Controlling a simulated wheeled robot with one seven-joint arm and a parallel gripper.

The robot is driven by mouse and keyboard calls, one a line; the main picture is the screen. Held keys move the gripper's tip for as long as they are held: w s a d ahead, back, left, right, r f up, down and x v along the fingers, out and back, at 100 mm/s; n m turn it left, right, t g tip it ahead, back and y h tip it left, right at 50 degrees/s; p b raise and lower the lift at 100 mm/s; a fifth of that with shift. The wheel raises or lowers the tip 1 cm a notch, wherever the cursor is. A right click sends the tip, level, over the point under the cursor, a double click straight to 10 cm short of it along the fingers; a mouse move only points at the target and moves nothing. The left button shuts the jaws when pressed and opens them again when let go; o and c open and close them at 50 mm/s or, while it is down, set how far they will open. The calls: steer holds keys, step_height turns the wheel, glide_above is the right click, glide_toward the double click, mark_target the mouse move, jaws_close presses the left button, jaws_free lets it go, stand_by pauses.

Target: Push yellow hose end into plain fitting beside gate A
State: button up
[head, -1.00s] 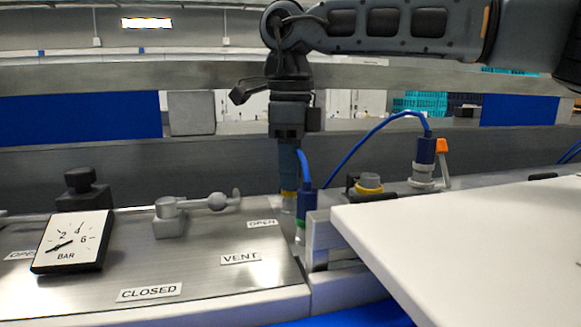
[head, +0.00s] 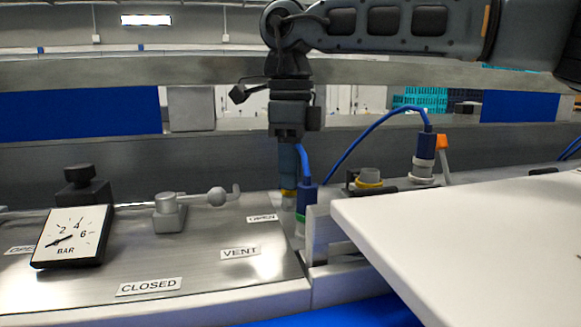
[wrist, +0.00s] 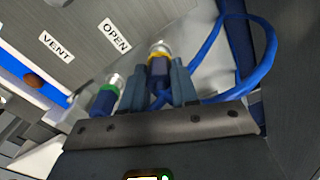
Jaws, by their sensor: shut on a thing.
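My gripper (head: 289,180) points down behind the metal panel and is shut on the yellow-banded blue hose end (wrist: 159,66). The yellow band (head: 289,192) shows just below the fingers in the head view. A silvery metal piece (wrist: 158,46) shows right beyond the band in the wrist view. I cannot tell whether it is the fitting or the hose end's own tip, nor how deep the end sits. A green-banded blue hose end (head: 306,198) stands close to the right of my gripper; it also shows in the wrist view (wrist: 103,99).
The panel carries a pressure gauge (head: 72,238), a lever valve (head: 170,212) and OPEN, VENT (head: 240,252) and CLOSED labels. A grey fitting with a yellow ring (head: 368,182) and a blue hose end by an orange lever (head: 423,150) stand right. A white tabletop (head: 470,220) fills the right front.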

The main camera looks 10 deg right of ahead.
steer(key=o, duration=1.1)
steer(key=shift+r, duration=0.1)
steer(key=shift+r+p, duration=2.3)
steer(key=shift+r, duration=2.6)
steer(key=shift+a, duration=0.1)
